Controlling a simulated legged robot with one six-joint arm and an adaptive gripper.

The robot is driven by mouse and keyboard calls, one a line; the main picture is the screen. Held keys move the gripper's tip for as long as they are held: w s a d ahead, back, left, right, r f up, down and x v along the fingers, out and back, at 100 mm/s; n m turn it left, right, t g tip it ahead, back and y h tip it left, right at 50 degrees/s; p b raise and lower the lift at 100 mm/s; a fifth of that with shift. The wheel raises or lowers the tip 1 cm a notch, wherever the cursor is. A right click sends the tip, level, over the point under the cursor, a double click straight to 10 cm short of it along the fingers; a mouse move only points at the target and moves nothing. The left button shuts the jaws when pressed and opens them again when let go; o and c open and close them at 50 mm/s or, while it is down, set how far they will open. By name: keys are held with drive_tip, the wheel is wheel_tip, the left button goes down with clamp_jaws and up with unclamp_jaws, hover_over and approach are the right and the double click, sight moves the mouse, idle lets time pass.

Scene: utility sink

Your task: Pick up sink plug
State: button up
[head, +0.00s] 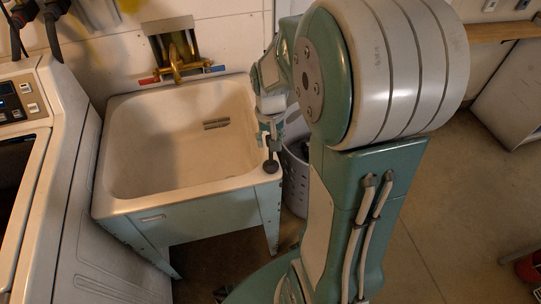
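The sink plug (271,167) is a small dark round piece on the front right corner of the sink rim. My gripper (268,145) points down just above it, at the right edge of the sink. The gripper is small and partly in line with the plug, so I cannot tell whether its fingers touch it or how wide they are apart. The utility sink (130,204) is a pale basin with a slotted drain (216,124) inside. My own arm covers the area right of the sink.
A brass faucet (180,60) with red and blue handles is on the wall behind the sink. A white appliance (62,190) stands close on the left. A perforated light basket (296,170) stands right of the sink. Open floor lies at the right.

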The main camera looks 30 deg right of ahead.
sight(271, 166)
drive_tip(key=shift+f, duration=1.55)
drive_tip(key=shift+d, duration=0.1)
clamp_jaws()
drive_tip(key=shift+r, duration=0.15)
